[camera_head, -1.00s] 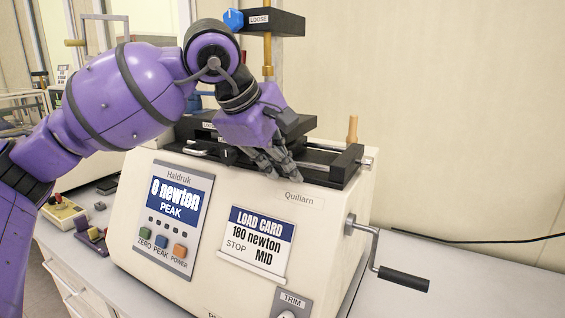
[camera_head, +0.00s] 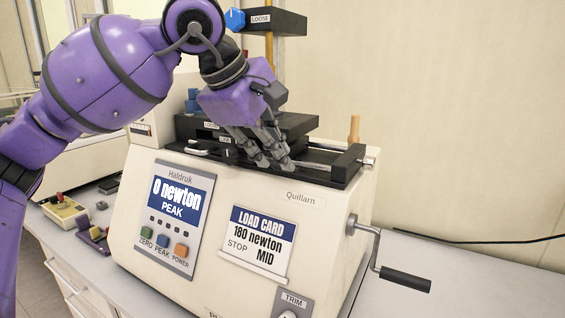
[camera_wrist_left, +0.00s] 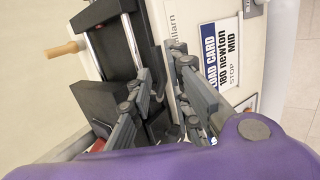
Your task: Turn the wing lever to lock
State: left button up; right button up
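The beige tester (camera_head: 325,225) has a black slide and clamp block (camera_head: 285,125) on top, with a label reading LOOSE partly visible. A small silver lever (camera_head: 197,150) lies along the front of the block, left of my gripper; I cannot tell whether it is the wing lever. My left gripper (camera_head: 277,163) points down at the front edge of the slide. In the left wrist view its fingers (camera_wrist_left: 161,66) are apart, with dark parts of the slide and block between and behind them. The gripper hides part of the block's front. My right gripper is not in view.
A blue knob (camera_head: 236,19) sits on an upper black crossbar (camera_head: 275,21) labelled LOOSE. A crank handle (camera_head: 404,279) sticks out at the right. A wooden peg (camera_head: 353,128) stands at the back right. The table (camera_head: 480,285) at the right is clear apart from a cable.

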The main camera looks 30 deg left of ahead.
pick_arm(q)
jog(key=v, duration=0.7)
jog(key=shift+s+r, duration=0.2)
jog(key=shift+a+f, duration=0.1)
